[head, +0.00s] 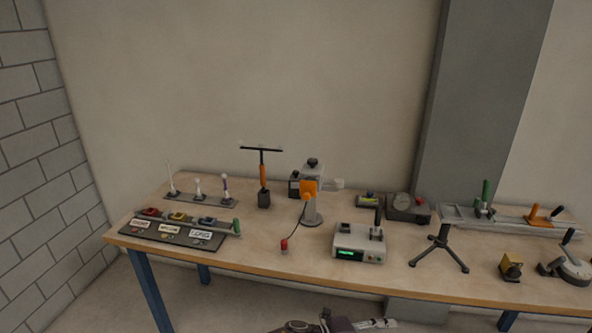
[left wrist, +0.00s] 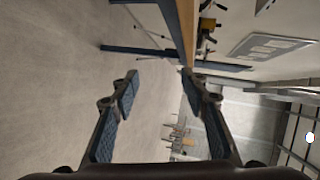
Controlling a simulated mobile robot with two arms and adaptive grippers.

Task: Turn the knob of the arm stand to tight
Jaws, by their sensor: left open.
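The grey upright stand (head: 313,206) with an orange part (head: 308,186) on its front and a black knob (head: 312,162) on top stands mid-table in the head view, on a round base. I take this to be the arm stand; the view is too small to tell how tight its knob is. My left gripper (left wrist: 160,78) shows in the left wrist view with its two fingers spread wide and nothing between them. It is away from the stand, which I cannot make out in that view. My right gripper is not in view.
The wooden table (head: 270,258) also bears a black T-handled tool (head: 262,172), a grey box with a green display (head: 358,243), a small tripod (head: 438,250) and a labelled board (head: 170,232). A grey pillar (head: 480,100) rises behind.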

